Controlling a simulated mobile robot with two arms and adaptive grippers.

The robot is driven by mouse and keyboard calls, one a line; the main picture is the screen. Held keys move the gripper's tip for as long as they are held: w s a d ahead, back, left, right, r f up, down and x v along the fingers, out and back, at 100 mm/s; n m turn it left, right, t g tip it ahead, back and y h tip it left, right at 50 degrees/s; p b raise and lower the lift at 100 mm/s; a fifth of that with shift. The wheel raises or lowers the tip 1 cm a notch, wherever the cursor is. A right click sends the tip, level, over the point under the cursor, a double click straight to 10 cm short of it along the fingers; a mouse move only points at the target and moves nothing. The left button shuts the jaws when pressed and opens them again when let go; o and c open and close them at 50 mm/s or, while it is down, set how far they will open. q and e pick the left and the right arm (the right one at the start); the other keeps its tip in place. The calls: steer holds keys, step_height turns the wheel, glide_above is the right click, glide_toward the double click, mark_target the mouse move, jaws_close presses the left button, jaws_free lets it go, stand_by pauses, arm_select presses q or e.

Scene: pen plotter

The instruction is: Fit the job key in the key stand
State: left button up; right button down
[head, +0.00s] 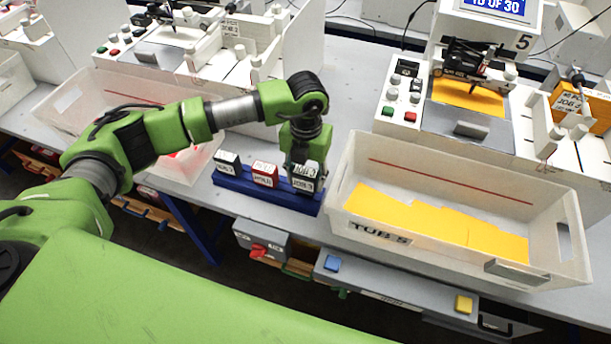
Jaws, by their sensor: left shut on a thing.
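The blue key stand (262,196) sits near the table's front edge, left of the tub. A dark green-black job key (228,162) and a red job key (264,174) stand upright in it at the left and middle. My left gripper (303,176) points down over the right end of the stand and is shut on a white-and-dark job key (304,184). That key is at or just above the right place; I cannot tell whether it is fully seated. The gripper partly hides it. My right gripper is not in view.
A white tub marked TUB 5 (345,206) with yellow sheets stands close on the right. A plotter (470,125) stands behind it, another (190,50) at the back left. A second pale tub (100,85) lies beneath my left arm. Drawers hang below the table.

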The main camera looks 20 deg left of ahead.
arm_select(q)
steer(key=shift+f+b, duration=1.45)
steer(key=shift+f, duration=0.15)
steer(key=o, duration=1.1)
steer(key=shift+r, duration=0.15)
step_height(320, 180, up, 12)
steer(key=shift+f, duration=0.1)
steer(key=shift+f, duration=0.1)
